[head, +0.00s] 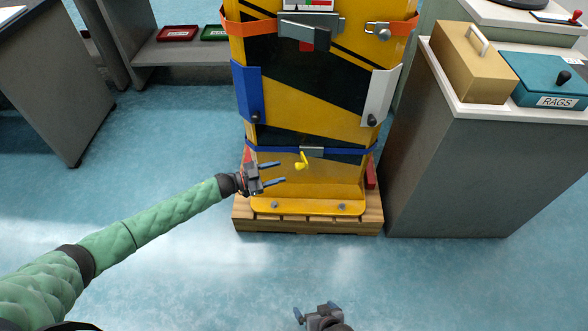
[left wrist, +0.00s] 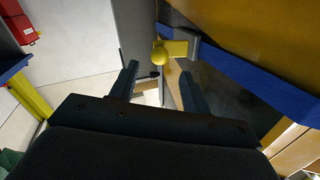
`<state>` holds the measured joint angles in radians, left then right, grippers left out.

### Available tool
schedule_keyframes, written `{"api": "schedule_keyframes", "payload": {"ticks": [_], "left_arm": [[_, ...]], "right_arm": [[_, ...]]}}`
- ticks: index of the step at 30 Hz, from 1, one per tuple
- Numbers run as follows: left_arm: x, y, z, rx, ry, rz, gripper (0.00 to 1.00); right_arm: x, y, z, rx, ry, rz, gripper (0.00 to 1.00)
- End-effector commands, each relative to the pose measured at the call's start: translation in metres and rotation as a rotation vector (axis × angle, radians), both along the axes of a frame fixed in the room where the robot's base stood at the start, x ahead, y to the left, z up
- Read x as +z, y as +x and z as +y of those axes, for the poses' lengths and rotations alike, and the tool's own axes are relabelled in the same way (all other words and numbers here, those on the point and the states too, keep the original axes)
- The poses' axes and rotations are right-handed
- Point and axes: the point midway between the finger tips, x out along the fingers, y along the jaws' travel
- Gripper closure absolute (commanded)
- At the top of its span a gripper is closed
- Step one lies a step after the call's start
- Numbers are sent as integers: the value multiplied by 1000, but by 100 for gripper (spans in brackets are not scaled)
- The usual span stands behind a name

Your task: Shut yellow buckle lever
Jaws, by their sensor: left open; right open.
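The yellow buckle lever (head: 301,160) sits low on the front of the yellow and black gate mechanism (head: 318,190), just below a blue strap (head: 275,146) with a grey buckle (head: 312,151). In the left wrist view the lever (left wrist: 174,50) sticks out from the buckle (left wrist: 194,44) and ends in a round yellow knob. My left gripper (head: 276,173) is open and empty, just left of the lever and slightly lower. In the left wrist view its fingers (left wrist: 158,82) point toward the knob without touching it. My right gripper (head: 318,312) is open at the bottom of the head view, far from the mechanism.
The mechanism stands on a wooden pallet (head: 310,224). A grey cabinet (head: 455,170) stands close on the right, bearing a tan box (head: 470,68) and a teal RAGS box (head: 545,82). Blue (head: 248,92) and white (head: 380,97) side brackets sit above the strap. The floor in front is clear.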

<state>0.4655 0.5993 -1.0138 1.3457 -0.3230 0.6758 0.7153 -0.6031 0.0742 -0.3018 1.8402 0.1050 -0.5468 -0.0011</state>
Motion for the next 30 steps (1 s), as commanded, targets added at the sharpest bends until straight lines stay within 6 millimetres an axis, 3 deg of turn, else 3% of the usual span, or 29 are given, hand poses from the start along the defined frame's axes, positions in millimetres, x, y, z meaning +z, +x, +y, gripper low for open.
{"api": "schedule_keyframes", "payload": {"ticks": [12,26,30], "left_arm": [[1,20,-55,2,-1,-1,52],[1,24,-66,2,0,0,52],[1,24,-66,2,0,0,78]], "right_arm": [[1,0,0,0,0,1,0],[2,0,1,0,1,0,0],[2,0,1,0,1,0,0]]}}
